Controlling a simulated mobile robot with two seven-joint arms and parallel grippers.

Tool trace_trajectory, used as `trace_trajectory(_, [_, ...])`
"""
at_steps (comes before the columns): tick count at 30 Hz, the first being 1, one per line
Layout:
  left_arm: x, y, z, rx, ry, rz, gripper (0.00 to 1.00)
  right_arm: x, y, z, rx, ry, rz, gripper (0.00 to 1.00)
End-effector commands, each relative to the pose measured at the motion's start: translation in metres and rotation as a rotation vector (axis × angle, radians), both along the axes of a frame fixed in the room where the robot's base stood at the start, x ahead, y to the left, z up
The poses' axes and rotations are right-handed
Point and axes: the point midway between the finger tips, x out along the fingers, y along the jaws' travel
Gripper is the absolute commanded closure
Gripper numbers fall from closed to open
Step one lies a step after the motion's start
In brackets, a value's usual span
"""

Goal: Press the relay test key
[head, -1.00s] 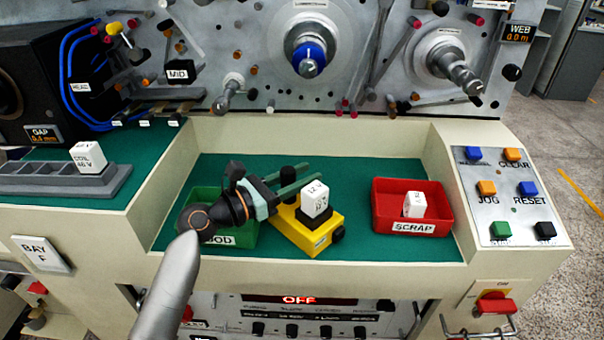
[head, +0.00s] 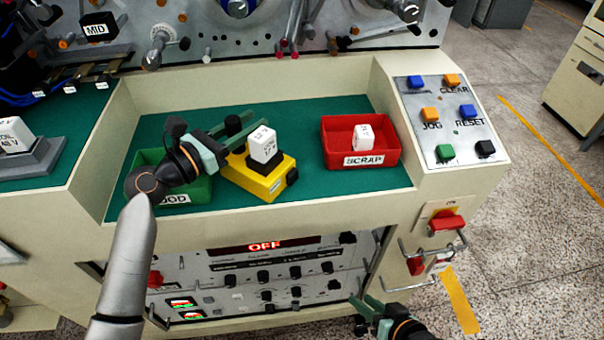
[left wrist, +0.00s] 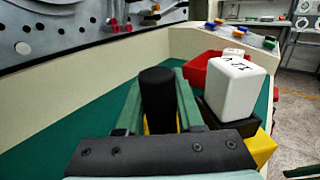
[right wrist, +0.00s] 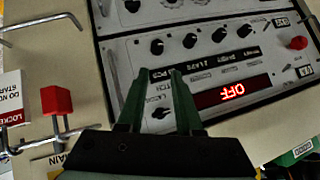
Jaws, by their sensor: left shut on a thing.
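The yellow tester (head: 266,182) stands on the green mat between two bins. A white block (head: 263,145) with printed lettering sits in its dark socket; it shows at right in the left wrist view (left wrist: 235,90). A black upright cylinder (left wrist: 158,100), probably the key, rises at the tester's back left, also in the head view (head: 234,123). My left gripper (head: 244,133) is shut on this cylinder, one finger on each side. The cylinder's lower end is hidden. My right gripper (head: 367,299) is open and empty, low in front of the console.
A green bin (head: 200,190) is partly hidden behind my left gripper. A red SCRAP bin (head: 345,160) holds a white block (head: 363,138). A button panel (head: 445,118) slopes at right. The lower panel's red display (head: 265,246) reads OFF. Metal handles (head: 432,245) stick out at front right.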

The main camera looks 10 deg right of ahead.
Motion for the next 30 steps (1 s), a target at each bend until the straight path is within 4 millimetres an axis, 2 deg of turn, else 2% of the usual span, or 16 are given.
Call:
trace_trajectory(1, [-0.001, -0.001, -0.004, 0.006, 0.004, -0.005, 1.00, 0.007, -0.003, 0.009, 0.063, 0.004, -0.025, 0.72])
trace_trajectory(5, [-0.001, -0.001, -0.004, 0.006, 0.005, -0.005, 1.00, 0.021, -0.004, 0.032, 0.243, 0.021, -0.078, 0.87])
trace_trajectory(9, [-0.001, -0.002, -0.004, 0.006, 0.005, -0.006, 1.00, 0.035, -0.004, 0.063, 0.440, 0.034, -0.110, 1.00])
trace_trajectory(14, [-0.002, -0.002, -0.004, 0.006, 0.006, -0.006, 1.00, 0.048, -0.001, 0.107, 0.669, 0.043, -0.115, 1.00])
trace_trajectory(18, [-0.002, -0.002, -0.005, 0.006, 0.007, -0.007, 1.00, 0.056, 0.001, 0.151, 0.866, 0.048, -0.092, 1.00])
trace_trajectory(24, [-0.002, -0.002, -0.005, 0.006, 0.009, -0.007, 1.00, 0.060, 0.002, 0.208, 1.090, 0.058, -0.032, 1.00])
trace_trajectory(27, [-0.002, -0.002, -0.005, 0.006, 0.009, -0.007, 1.00, 0.059, 0.002, 0.227, 1.161, 0.063, -0.005, 1.00])
trace_trajectory(30, [-0.002, -0.002, -0.005, 0.006, 0.009, -0.008, 1.00, 0.058, 0.002, 0.238, 1.202, 0.065, 0.010, 1.00])
